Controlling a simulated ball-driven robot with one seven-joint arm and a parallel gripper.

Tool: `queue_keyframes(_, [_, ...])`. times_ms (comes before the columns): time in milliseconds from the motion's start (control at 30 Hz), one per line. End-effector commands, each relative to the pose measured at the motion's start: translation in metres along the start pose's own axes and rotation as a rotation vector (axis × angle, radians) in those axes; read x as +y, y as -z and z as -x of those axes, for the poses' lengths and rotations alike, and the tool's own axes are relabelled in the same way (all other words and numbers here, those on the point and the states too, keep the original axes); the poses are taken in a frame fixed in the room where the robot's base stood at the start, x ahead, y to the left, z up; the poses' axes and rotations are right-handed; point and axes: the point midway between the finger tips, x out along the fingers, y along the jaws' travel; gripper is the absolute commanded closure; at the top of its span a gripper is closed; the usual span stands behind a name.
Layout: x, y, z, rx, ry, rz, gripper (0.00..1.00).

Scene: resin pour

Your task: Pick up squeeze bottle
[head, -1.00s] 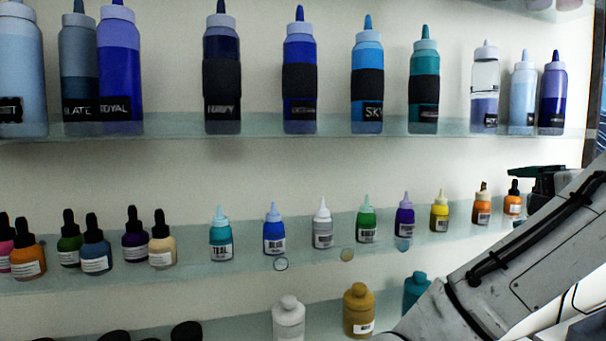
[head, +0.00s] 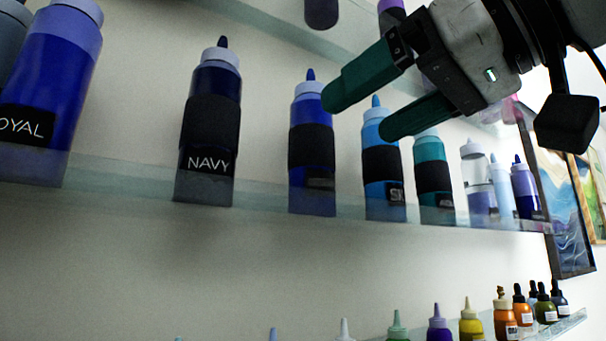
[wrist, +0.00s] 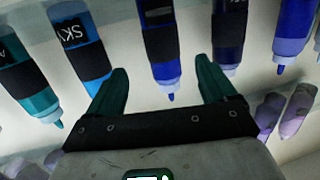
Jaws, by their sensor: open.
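Several squeeze bottles with dark bands stand upright on a glass shelf. They include a navy bottle (head: 209,125), a blue bottle (head: 312,150), a sky-blue bottle (head: 381,165) and a teal bottle (head: 434,178). My gripper (head: 362,113) is open and empty, with green fingers in front of the tops of the blue and sky-blue bottles. In the wrist view the bottles hang nozzle-down in the picture. There the blue bottle (wrist: 161,45) lies between the fingers of my gripper (wrist: 162,66), with its nozzle toward the palm. No touch is visible.
The glass shelf (head: 265,203) also holds a royal-blue bottle (head: 55,80) at left and a clear bottle (head: 478,180) at right. A lower shelf (head: 560,325) holds small bottles. A framed picture (head: 570,230) hangs at right.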

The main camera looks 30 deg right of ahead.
Motion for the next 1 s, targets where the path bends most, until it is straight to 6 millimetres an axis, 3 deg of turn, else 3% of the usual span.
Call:
queue_keyframes(300, [-0.001, -0.004, -0.044, -0.018, -0.002, 0.001, 0.16])
queue_keyframes(567, [-0.001, -0.004, -0.062, -0.016, -0.003, 0.002, 0.16])
queue_keyframes(833, [-0.004, -0.008, -0.098, -0.016, -0.003, 0.001, 0.16])
queue_keyframes(1000, [-0.005, -0.009, -0.109, -0.014, -0.003, 0.002, 0.16])
